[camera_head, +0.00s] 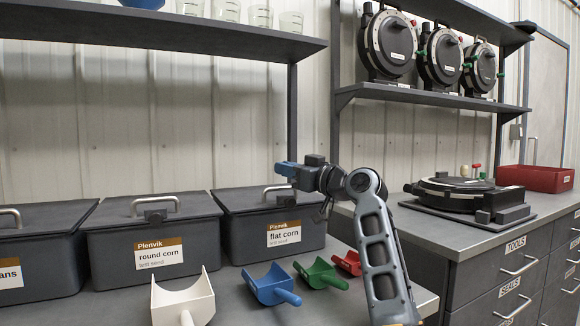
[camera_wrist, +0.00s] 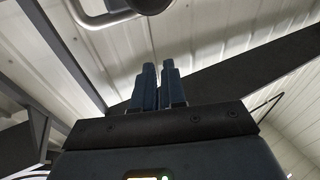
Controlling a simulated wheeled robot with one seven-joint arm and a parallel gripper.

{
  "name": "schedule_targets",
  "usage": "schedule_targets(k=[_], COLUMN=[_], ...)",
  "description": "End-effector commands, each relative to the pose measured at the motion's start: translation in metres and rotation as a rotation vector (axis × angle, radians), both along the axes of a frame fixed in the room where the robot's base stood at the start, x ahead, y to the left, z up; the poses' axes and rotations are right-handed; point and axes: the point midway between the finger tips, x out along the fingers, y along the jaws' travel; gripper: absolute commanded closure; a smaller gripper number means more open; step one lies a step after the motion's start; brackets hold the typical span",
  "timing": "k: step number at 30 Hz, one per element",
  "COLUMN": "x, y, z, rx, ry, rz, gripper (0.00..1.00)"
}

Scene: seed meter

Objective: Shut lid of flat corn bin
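The flat corn bin (camera_head: 262,240) is a dark grey box with a "flat corn" label, at the back of the counter. Its lid (camera_head: 245,200) lies flat across the top, with a metal handle (camera_head: 280,188) at its front. My gripper (camera_head: 283,168) is just above and beside this handle, pointing left. I cannot tell whether it touches the handle. In the wrist view its two blue fingers (camera_wrist: 158,85) stand close together with nothing seen between them. The bin's right end is partly behind my arm.
The round corn bin (camera_head: 155,240) stands to the left, lid down. White (camera_head: 183,303), blue (camera_head: 270,287), green (camera_head: 320,273) and red (camera_head: 347,262) scoops lie on the counter in front. A shelf (camera_head: 150,28) hangs above. A black seed meter (camera_head: 455,193) sits on the right counter.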

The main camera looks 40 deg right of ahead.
Motion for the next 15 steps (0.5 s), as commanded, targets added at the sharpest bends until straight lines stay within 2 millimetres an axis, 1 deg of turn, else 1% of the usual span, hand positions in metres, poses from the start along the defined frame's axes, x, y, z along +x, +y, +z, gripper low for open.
schedule_targets(k=[1, 12, 15], x=[-0.0004, -0.0007, -0.0007], y=[-0.0003, -0.0004, -0.0005], z=[0.0009, 0.0018, 0.002], rx=[0.0, -0.001, -0.001], ry=[-0.001, -0.003, -0.003], rz=[-0.001, -0.001, -0.001], gripper=[0.84, 0.5, 0.5])
